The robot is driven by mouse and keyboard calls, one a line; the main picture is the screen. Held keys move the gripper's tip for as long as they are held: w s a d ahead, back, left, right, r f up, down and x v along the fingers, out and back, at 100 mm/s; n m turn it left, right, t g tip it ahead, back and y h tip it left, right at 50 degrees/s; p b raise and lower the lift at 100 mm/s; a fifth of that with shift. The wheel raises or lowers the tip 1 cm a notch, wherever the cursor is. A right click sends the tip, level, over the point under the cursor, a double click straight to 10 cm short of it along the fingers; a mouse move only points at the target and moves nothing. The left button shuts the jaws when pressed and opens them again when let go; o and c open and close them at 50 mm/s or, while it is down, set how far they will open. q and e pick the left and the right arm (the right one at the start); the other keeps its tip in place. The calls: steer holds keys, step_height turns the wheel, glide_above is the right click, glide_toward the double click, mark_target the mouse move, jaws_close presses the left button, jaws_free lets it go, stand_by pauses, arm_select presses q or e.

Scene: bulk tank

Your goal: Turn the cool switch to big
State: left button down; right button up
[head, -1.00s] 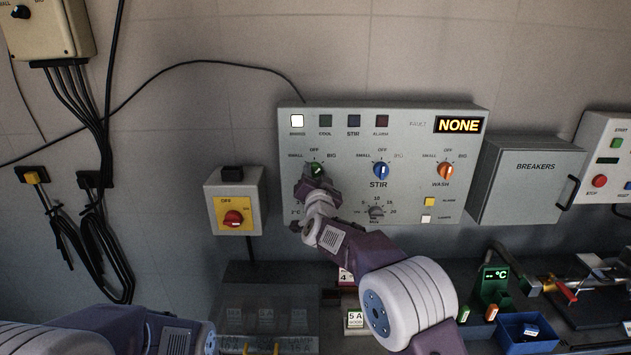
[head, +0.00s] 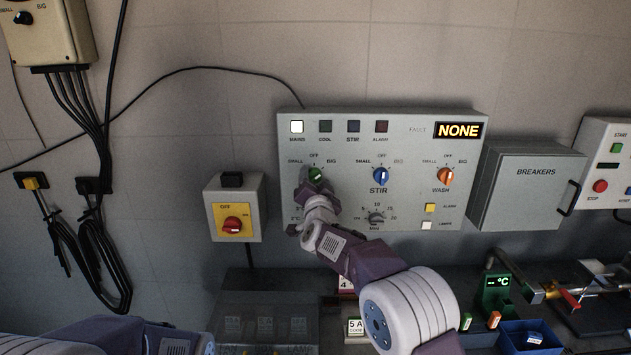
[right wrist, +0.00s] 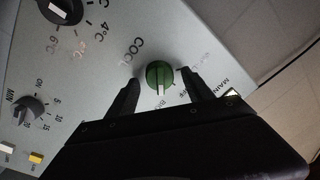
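The cool switch is a green knob (right wrist: 160,76) at the left of the grey control panel (head: 410,215), with SMALL, OFF and BIG around it; it also shows in the head view (head: 315,175). In the right wrist view its white mark points down, towards the panel's BIG side. My right gripper (right wrist: 160,92) is open, one finger on each side of the knob, with gaps visible. In the head view this gripper (head: 317,190) partly covers the knob's lower edge. The COOL lamp (head: 325,126) is dark. My left gripper is out of view.
The blue stir knob (head: 380,176) and orange wash knob (head: 445,176) sit to the right. A temperature dial (right wrist: 62,10) and a timer dial (right wrist: 30,110) are below. A red rotary switch (head: 234,224) is on a box to the left; the breakers box (head: 530,185) is to the right.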

steer(key=shift+s, duration=0.1)
steer(key=shift+s+f, duration=0.1)
steer(key=shift+s, duration=0.15)
steer(key=s+b, duration=0.2)
steer(key=s, duration=0.6)
steer(key=shift+s+d+f, duration=0.15)
steer(key=shift+s+d, duration=0.05)
